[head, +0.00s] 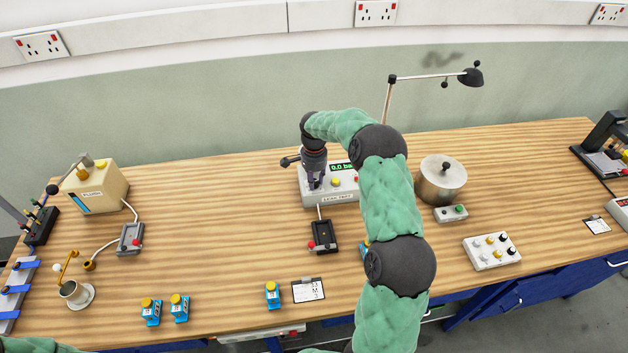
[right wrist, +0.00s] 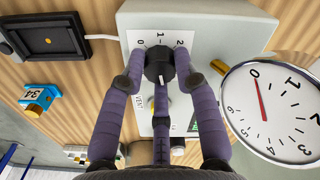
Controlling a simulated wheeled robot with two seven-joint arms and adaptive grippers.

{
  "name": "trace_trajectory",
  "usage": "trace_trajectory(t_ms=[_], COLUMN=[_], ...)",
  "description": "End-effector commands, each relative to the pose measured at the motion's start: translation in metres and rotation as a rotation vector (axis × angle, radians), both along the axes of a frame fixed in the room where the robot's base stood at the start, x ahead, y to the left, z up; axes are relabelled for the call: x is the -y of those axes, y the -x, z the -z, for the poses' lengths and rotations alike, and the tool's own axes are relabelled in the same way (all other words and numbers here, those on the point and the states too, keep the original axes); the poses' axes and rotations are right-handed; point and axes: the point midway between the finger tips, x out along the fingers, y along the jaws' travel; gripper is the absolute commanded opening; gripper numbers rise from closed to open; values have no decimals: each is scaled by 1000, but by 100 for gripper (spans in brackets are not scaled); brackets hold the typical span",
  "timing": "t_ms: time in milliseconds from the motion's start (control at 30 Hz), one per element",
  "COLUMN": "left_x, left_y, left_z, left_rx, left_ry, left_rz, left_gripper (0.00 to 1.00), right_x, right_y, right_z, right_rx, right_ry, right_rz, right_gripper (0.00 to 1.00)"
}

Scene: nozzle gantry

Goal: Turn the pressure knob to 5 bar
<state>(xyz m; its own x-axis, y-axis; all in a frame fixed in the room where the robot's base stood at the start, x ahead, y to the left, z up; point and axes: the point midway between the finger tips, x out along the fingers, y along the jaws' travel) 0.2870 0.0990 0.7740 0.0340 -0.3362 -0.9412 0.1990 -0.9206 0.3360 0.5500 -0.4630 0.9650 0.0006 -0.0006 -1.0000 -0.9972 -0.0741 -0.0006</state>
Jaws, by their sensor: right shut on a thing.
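The leak test box (head: 345,197) stands at the back middle of the bench, with a green display (head: 342,167) reading about 0.0 bar. My right gripper (head: 314,184) reaches down over its left part. A scale plate with 0, 1 and 2 shows behind the knob. The knob's pointer setting cannot be told. The round white gauge (right wrist: 275,108) beside the box has its red needle near 0. My left gripper is out of view.
A black tray fixture (head: 322,236) with a red knob lies in front of the box. A metal pot (head: 441,180) and a switch panel (head: 491,251) stand to the right. Small blue blocks (head: 273,295) stand near the front edge. Bare bench lies left of the fixture.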

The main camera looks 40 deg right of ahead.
Motion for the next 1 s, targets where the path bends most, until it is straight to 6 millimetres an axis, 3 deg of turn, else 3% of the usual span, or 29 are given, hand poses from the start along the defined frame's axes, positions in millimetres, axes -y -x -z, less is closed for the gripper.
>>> trace_trajectory(t_ms=[400,900,933,1000], left_x=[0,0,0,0], left_y=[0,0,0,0], left_z=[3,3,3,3], left_rx=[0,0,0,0], left_ry=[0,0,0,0], left_rz=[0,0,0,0], left_gripper=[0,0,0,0], right_x=[-1,-1,-1,-1], right_y=[1,1,1,1], right_z=[2,2,2,2], right_rx=[-4,-4,-4,-4], right_ry=[-2,-2,-2,-2], right_rz=[167,185,185,185], right_gripper=[0,0,34,54])
